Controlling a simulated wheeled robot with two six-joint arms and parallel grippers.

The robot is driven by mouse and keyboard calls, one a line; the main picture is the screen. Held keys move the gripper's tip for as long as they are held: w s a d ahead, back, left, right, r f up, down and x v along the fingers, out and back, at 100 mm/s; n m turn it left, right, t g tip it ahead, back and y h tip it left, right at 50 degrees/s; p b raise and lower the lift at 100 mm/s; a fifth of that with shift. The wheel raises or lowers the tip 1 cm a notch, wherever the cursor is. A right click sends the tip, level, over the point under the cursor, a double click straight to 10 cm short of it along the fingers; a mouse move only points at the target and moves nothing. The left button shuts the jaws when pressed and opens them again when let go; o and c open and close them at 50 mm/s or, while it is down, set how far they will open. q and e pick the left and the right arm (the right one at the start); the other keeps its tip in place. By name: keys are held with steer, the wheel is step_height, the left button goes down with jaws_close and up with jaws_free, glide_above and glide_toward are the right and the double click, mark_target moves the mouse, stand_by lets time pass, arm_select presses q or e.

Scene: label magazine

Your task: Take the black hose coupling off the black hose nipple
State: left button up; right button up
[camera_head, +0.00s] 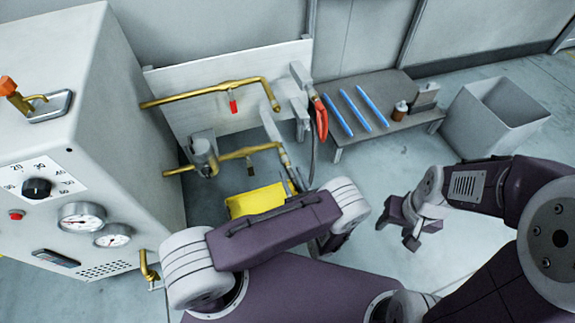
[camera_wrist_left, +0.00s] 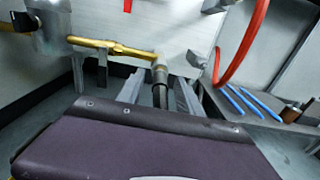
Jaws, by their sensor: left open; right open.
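The lower brass pipe ends in a grey downward fitting (camera_wrist_left: 159,66). A dark hose end (camera_wrist_left: 159,94), which looks like the black coupling, hangs below it; the nipple itself is not clearly distinguishable. My left gripper (camera_wrist_left: 158,92) is open in the left wrist view, one grey finger on each side of the dark hose end; whether they touch it I cannot tell. In the head view the left gripper (camera_head: 292,183) is partly hidden behind my arm, below the pipe end. My right gripper (camera_head: 398,232) is open and empty over the floor to the right.
A yellow box (camera_head: 257,200) sits on the floor beside the left gripper. A red hose (camera_head: 321,118) hangs right of the pipes. A low bench (camera_head: 385,132) carries blue rods (camera_head: 355,110) and small items. A grey bin (camera_head: 495,115) stands beyond it. The gauge cabinet (camera_head: 110,165) stands left.

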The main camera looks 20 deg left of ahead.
mark_target(288, 166)
arm_select(q)
steer(key=shift+x, duration=2.55)
steer(key=shift+c, duration=0.2)
jaws_close()
steer(key=shift+s+d, duration=0.1)
steer(key=shift+s, duration=0.05)
steer(key=shift+p+v, duration=0.7)
steer(key=shift+v, duration=2.2)
